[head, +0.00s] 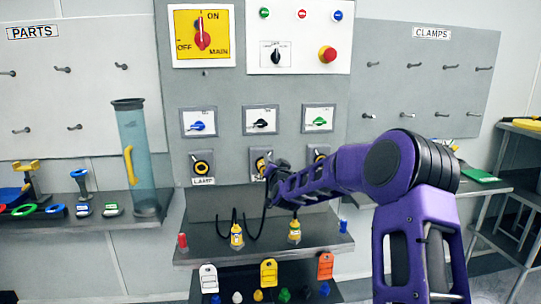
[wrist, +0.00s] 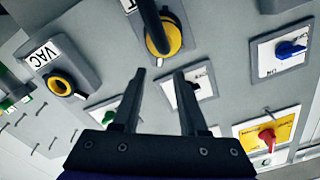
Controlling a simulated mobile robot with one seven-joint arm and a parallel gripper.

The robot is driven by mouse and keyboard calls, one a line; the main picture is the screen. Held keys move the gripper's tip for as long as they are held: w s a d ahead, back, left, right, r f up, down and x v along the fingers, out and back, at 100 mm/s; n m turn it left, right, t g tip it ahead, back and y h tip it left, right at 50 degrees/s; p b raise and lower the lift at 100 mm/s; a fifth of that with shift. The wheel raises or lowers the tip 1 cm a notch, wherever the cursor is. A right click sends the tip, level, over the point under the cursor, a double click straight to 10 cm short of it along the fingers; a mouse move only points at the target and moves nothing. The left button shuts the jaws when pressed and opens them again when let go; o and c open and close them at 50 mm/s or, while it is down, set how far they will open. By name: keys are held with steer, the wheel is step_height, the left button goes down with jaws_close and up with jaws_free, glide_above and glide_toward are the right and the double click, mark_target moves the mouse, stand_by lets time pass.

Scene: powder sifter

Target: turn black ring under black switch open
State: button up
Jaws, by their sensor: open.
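The black switch (head: 262,123) sits on a white plate in the middle of the grey panel. Below it is the middle socket (head: 258,158) with yellow and black round parts, partly hidden by my arm's end. In the wrist view, this socket's yellow disc (wrist: 174,42) shows at the top, with a dark bar-like part (wrist: 153,25) across it. My gripper (wrist: 158,74) is open and empty, its fingertips pointing at the panel between this socket and the black switch (wrist: 194,87). In the head view, my gripper (head: 271,180) is in front of the socket's lower part. Contact cannot be told.
The LAMP socket (head: 202,165) is left of the middle one; the VAC socket (wrist: 61,83) is on its other side. Blue (head: 202,126) and green (head: 320,121) switches flank the black one. Black cables (head: 247,228) and yellow plugs (head: 237,236) are at the shelf below.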

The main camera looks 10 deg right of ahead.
mark_target(270, 154)
steer(key=shift+w+p, duration=0.3)
steer(key=shift+w, duration=2.25)
jaws_close()
